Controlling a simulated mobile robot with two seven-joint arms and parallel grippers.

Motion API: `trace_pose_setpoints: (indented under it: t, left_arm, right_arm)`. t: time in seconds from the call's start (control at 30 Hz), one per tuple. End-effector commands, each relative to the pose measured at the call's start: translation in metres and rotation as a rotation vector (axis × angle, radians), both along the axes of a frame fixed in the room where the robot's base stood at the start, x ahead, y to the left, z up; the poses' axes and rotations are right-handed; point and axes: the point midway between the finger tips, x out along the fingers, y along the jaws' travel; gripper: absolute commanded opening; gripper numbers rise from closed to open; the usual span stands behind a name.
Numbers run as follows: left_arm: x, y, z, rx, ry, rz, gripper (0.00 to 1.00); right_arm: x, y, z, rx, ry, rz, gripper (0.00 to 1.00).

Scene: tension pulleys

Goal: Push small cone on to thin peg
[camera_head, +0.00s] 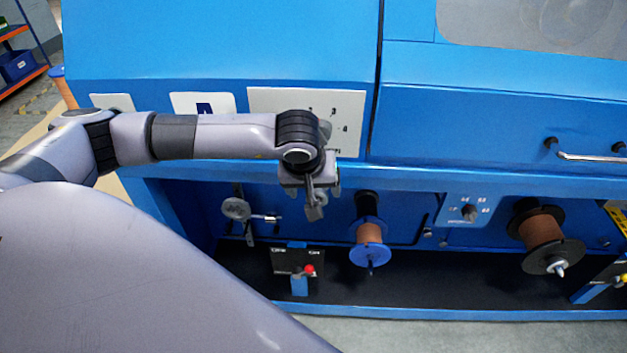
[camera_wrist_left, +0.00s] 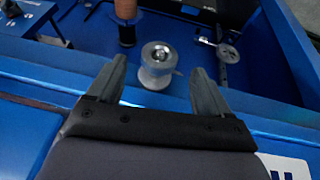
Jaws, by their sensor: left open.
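My left gripper (camera_head: 315,205) hangs in front of the blue machine's open bay, left of a copper spool. In the left wrist view my gripper (camera_wrist_left: 158,68) has its two fingers apart. A small silver, cone-like piece (camera_wrist_left: 157,76) with a round top shows in the gap between the fingertips; I cannot tell whether it is on a peg or touches a finger. In the head view the gripper hides that spot. A short thin rod (camera_head: 271,218) juts out beside a grey disc; I cannot tell whether it is the thin peg. My right gripper is not in view.
The copper spool (camera_head: 369,234) with a blue flange stands right of the gripper, a larger copper spool (camera_head: 541,231) farther right. The grey disc (camera_head: 236,208) is on the left. A red-knobbed lever (camera_head: 309,270) stands below. The machine's blue ledge (camera_head: 420,176) overhangs the bay.

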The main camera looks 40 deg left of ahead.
Motion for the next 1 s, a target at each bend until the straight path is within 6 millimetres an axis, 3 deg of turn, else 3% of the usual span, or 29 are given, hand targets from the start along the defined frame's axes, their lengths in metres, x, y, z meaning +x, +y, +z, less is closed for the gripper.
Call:
trace_pose_setpoints:
  t: [0.23,0.57,0.6,0.8,0.87,1.0]
  left_arm:
    - [0.01,0.003,-0.027,-0.002,0.002,0.001,0.79]
    - [0.012,0.003,-0.032,-0.003,0.001,-0.001,0.79]
    - [0.012,0.003,-0.032,-0.003,0.001,-0.001,0.76]
    - [0.012,0.003,-0.032,-0.003,0.001,0.0,0.17]
    - [0.013,0.003,-0.031,-0.004,0.0,0.0,0.11]
    - [0.013,0.003,-0.031,-0.004,0.0,0.0,0.11]
  right_arm:
    - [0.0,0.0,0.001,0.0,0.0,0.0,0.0]
    - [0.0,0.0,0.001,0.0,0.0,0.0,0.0]
    - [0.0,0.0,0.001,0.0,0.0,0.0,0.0]
    - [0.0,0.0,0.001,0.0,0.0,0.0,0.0]
    - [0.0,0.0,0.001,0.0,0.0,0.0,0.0]
    - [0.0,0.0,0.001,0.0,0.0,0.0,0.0]
